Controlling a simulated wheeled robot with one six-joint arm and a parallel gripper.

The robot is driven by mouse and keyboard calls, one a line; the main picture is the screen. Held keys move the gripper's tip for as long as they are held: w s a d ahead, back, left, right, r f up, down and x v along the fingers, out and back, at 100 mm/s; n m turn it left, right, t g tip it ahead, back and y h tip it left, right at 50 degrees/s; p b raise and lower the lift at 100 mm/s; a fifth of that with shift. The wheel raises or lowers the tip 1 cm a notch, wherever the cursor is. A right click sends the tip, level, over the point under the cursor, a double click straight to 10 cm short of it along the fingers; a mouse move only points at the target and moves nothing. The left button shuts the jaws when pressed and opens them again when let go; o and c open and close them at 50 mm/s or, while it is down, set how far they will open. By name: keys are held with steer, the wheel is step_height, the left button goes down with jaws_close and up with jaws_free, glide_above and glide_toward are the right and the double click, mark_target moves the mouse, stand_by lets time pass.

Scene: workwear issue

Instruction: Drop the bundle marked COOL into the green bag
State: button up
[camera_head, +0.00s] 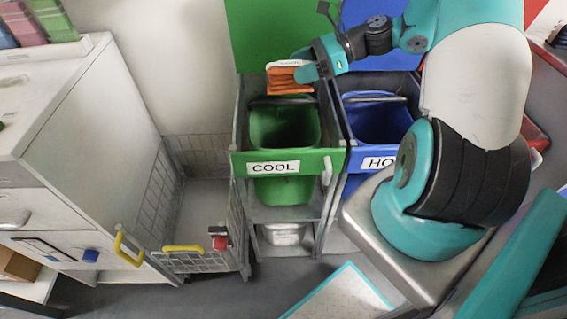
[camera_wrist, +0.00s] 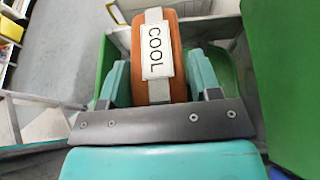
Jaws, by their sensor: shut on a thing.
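The orange bundle (camera_head: 288,79) with a white band is in my gripper, above the back of the green bag. In the wrist view the bundle (camera_wrist: 177,85) shows its COOL label between the two teal fingers. My gripper (camera_head: 302,75) is shut on it; its fingers also show in the wrist view (camera_wrist: 158,83). The green bag (camera_head: 285,190) hangs open in a stand whose front panel reads COOL (camera_head: 273,168). In the wrist view part of the green bag (camera_wrist: 220,62) shows behind and below the bundle. The bag's inside looks empty where I can see it.
A blue bag (camera_head: 375,118) with a partly hidden label starting HO stands right of the green one. A wire cart (camera_head: 200,262) stands to the left, beside a white cabinet (camera_head: 95,130). Green and blue boards (camera_head: 265,35) rise behind the bags.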

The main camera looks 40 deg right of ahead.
mark_target(301, 88)
steer(key=shift+f+b, duration=2.95)
steer(key=shift+b, duration=1.25)
steer(key=shift+r, duration=0.1)
steer(key=o, duration=1.1)
steer(key=shift+p+v, duration=3.3)
steer(key=shift+v, duration=5.3)
steer(key=shift+w, duration=0.15)
